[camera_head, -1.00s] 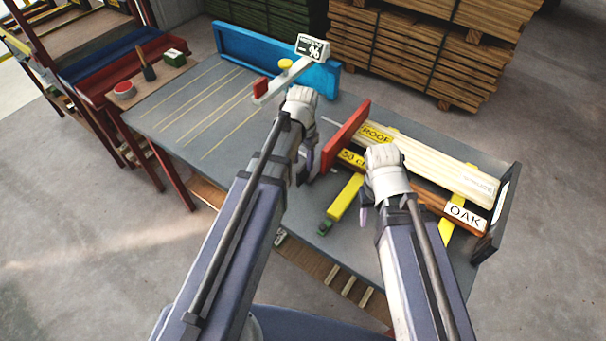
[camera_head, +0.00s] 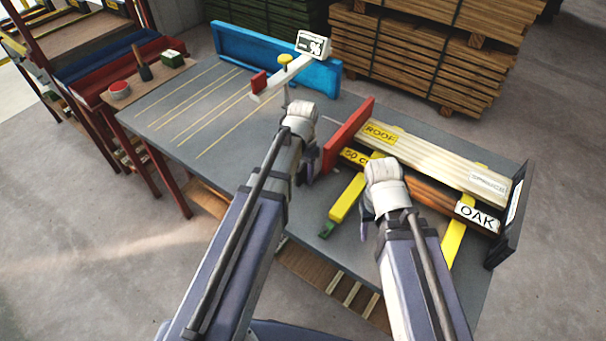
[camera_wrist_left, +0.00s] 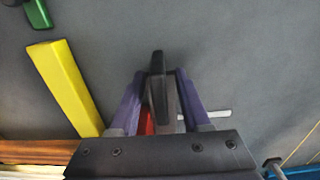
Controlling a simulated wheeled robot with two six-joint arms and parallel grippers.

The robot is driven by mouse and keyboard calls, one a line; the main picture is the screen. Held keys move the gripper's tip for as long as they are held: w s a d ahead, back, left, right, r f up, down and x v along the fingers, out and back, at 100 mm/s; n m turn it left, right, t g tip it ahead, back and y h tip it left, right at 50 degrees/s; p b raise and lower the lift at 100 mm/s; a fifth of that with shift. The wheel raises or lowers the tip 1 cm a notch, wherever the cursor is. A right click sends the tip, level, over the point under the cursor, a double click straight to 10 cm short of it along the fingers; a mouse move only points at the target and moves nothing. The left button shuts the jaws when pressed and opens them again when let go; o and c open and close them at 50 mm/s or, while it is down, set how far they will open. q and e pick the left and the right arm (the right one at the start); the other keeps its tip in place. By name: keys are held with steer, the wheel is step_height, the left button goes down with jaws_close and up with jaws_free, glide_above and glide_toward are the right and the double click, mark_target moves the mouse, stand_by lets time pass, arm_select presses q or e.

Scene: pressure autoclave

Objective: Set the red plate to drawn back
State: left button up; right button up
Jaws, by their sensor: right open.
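The red plate (camera_head: 350,134) stands upright on the grey table, across the left ends of the stacked boards. My left gripper (camera_head: 303,172) is low over the table, just left of the plate's near end. In the left wrist view, the fingers of my left gripper (camera_wrist_left: 160,88) stand on either side of a dark upright handle (camera_wrist_left: 157,68). A red strip of the plate (camera_wrist_left: 147,122) shows behind it. I cannot tell whether the fingers press on the handle. My right gripper (camera_head: 366,222) is open, largely hidden by its wrist, above the boards' near side.
A dark end plate (camera_head: 508,215) closes the right side. A blue fence (camera_head: 270,58) and a display arm (camera_head: 285,77) stand behind. The left tabletop is clear.

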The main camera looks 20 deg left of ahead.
arm_select(q)
jaws_close()
stand_by(1.2)
